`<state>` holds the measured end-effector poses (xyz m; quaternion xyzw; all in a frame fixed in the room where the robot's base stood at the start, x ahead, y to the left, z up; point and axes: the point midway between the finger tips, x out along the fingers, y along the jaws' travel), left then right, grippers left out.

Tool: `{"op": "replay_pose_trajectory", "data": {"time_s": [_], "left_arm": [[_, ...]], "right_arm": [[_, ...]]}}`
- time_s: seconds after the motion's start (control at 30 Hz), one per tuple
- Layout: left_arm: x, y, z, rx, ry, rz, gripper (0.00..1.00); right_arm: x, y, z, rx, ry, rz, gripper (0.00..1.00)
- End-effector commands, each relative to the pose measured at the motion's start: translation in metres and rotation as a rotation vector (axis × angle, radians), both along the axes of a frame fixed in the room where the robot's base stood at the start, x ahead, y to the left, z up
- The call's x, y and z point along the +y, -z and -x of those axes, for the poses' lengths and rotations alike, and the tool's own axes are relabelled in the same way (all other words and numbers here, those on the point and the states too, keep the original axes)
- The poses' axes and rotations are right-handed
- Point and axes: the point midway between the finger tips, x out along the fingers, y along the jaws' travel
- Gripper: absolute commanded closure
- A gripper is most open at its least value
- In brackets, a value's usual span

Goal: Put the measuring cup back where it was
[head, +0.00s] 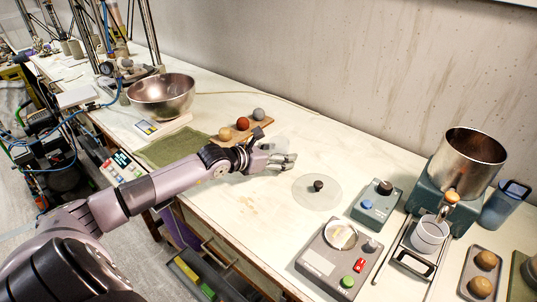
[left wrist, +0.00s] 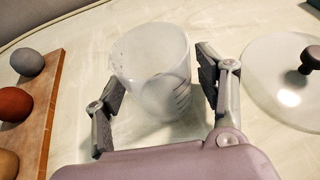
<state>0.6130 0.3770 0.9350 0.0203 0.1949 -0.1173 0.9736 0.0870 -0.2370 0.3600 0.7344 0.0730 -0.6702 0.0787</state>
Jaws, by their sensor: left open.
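The measuring cup (left wrist: 150,72) is a clear, frosted cup with dark marks on its side. In the left wrist view it stands on the pale worktop between the two fingers of my left gripper (left wrist: 160,95). The fingers are spread on either side of it; I cannot tell whether either touches it. In the head view my left gripper (head: 288,160) is low over the middle of the bench, and the cup shows only faintly, partly hidden behind it. My right gripper is not in view.
A wooden board (left wrist: 48,110) with several balls lies to the left of the cup. A clear round lid (head: 318,192) with a dark knob lies to the right. Control boxes (head: 377,205), a white mug (head: 430,235) and a metal pot (head: 468,160) stand further right. A steel bowl (head: 162,95) is at the left.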

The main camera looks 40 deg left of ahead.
Motion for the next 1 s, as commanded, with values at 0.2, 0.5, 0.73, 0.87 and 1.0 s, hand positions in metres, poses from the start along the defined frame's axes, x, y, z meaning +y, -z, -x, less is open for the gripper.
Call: {"op": "replay_pose_trajectory", "data": {"time_s": [0.2, 0.5, 0.73, 0.87, 1.0], "left_arm": [[0.006, -0.006, 0.02, 0.003, -0.001, -0.002, 0.35], [0.013, -0.021, 0.053, 0.002, 0.001, -0.003, 0.35], [0.018, -0.03, 0.075, 0.004, 0.0, -0.001, 0.35], [0.02, -0.036, 0.086, 0.004, 0.001, 0.001, 0.35], [0.023, -0.041, 0.097, 0.002, 0.001, 0.003, 0.35]], "right_arm": [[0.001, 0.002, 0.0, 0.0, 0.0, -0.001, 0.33], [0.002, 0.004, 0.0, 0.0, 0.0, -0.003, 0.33], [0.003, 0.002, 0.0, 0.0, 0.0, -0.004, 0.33], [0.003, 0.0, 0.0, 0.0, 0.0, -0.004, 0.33], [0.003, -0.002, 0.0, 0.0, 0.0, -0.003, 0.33]]}}
